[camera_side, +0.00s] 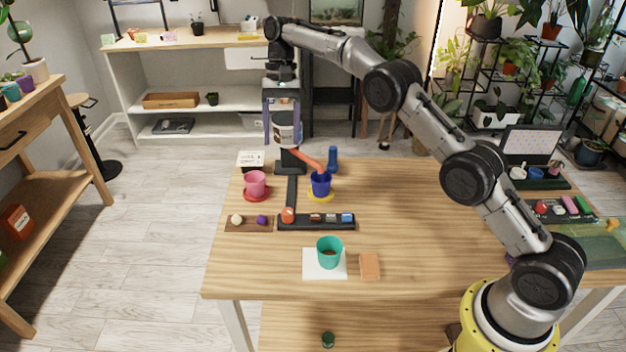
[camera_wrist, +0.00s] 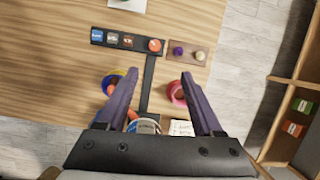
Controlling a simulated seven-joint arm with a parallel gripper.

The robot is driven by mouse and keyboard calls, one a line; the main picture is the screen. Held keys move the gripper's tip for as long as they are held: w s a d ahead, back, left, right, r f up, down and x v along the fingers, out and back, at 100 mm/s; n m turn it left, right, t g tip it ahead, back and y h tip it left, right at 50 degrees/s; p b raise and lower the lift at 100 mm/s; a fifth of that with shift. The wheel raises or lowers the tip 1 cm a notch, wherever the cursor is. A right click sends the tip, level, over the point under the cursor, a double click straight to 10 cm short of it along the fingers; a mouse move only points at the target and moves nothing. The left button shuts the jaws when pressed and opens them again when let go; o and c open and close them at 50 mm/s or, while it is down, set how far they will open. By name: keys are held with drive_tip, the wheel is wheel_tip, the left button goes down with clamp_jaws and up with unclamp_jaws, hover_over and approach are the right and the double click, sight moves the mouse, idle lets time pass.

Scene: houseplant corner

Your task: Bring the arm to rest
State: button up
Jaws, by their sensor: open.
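My gripper (camera_side: 283,143) is high at the back edge of the table, its two purple-grey fingers spread apart and pointing down. It also shows in the wrist view (camera_wrist: 160,73), with nothing pinched between the fingertips. A white and dark can (camera_side: 287,130) with an orange spout (camera_side: 309,160) appears between or just behind the fingers in the side view. In the wrist view the can (camera_wrist: 146,126) lies near the gripper's palm. Whether a finger touches it, I cannot tell. My arm reaches from the right across the table.
A blue pot (camera_side: 320,187) on a yellow saucer and a pink pot (camera_side: 255,184) on a red saucer stand below. A dark blue bottle (camera_side: 333,158), a dark tray (camera_side: 316,224) and a teal pot (camera_side: 329,254) are also on the table (camera_side: 430,240). The table's middle right is clear.

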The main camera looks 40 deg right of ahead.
drive_tip(key=s+r+t, duration=0.1)
drive_tip(key=s+r, duration=0.3)
drive_tip(key=r, duration=0.4)
drive_tip(key=s+r+t, duration=0.1)
drive_tip(key=s+r, duration=0.2)
drive_tip(key=r, duration=0.4)
drive_tip(key=s+r+n+t+h, duration=0.1)
drive_tip(key=s+r, duration=0.3)
drive_tip(key=s, duration=0.3)
drive_tip(key=s+r+n+t, duration=0.1)
drive_tip(key=s+r, duration=0.3)
drive_tip(key=s, duration=0.3)
drive_tip(key=s+d+f+n+t, duration=0.1)
drive_tip(key=s+f, duration=0.2)
drive_tip(key=s, duration=0.3)
drive_tip(key=s+f+n+t+h, duration=0.1)
drive_tip(key=s+f, duration=0.2)
drive_tip(key=s, duration=0.3)
drive_tip(key=s+d+f+n+t, duration=0.1)
drive_tip(key=s+f, duration=0.2)
drive_tip(key=s, duration=0.3)
wheel_tip(320, 180, down, 7)
drive_tip(key=s+n+t, duration=0.1)
drive_tip(key=n, duration=0.1)
drive_tip(key=shift+s+d+n+h, duration=0.3)
drive_tip(key=shift+d+n+h, duration=0.1)
